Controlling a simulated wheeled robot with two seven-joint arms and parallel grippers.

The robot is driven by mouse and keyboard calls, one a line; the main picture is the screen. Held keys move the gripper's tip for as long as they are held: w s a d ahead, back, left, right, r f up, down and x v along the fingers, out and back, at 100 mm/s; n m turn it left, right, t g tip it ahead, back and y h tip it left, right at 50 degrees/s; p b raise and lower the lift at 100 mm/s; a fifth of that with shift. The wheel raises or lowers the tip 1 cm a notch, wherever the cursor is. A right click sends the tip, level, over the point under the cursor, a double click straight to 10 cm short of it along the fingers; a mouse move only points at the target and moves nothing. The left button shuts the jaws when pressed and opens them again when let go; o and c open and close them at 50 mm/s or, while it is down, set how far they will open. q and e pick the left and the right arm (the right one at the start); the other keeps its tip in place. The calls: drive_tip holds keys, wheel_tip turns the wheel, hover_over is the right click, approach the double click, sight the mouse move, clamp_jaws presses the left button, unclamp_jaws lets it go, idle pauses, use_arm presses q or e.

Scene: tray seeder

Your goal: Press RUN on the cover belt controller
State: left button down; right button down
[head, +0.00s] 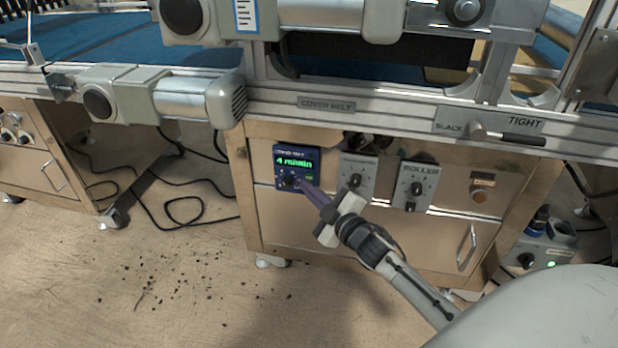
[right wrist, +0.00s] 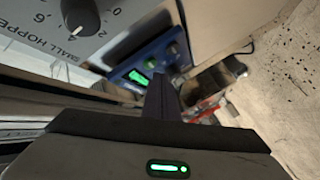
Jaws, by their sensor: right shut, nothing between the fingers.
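The cover belt controller (head: 293,152) is a small dark blue box on the front of the steel cabinet. Its green display reads about 4 m/min, and a dark knob sits below it at the lower left. My right gripper (head: 306,188) is shut and empty, its fingers pointing at the controller's lower right part. In the right wrist view the shut fingers (right wrist: 161,98) overlap the blue controller (right wrist: 125,72), with its lit green display beside them. I cannot tell whether the fingertips touch it. They hide part of its lower face. My left gripper is not in view.
A hopper knob panel (head: 357,178) and a ROLLER knob panel (head: 417,187) sit right of the controller, close to my right gripper. A SLACK/TIGHT lever (head: 500,136) and rail lie above. A cabinet handle (head: 466,246) sticks out below. Cables lie on the floor at left.

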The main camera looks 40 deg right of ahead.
drive_tip(key=shift+d, duration=0.1)
drive_tip(key=shift+w+d, duration=0.25)
drive_tip(key=shift+w, duration=0.05)
drive_tip(key=shift+w+d, duration=0.2)
drive_tip(key=shift+d, duration=0.1)
idle(1.0)
drive_tip(key=shift+a, duration=0.1)
drive_tip(key=shift+s+a+p, duration=0.45)
drive_tip(key=shift+s+a, duration=0.05)
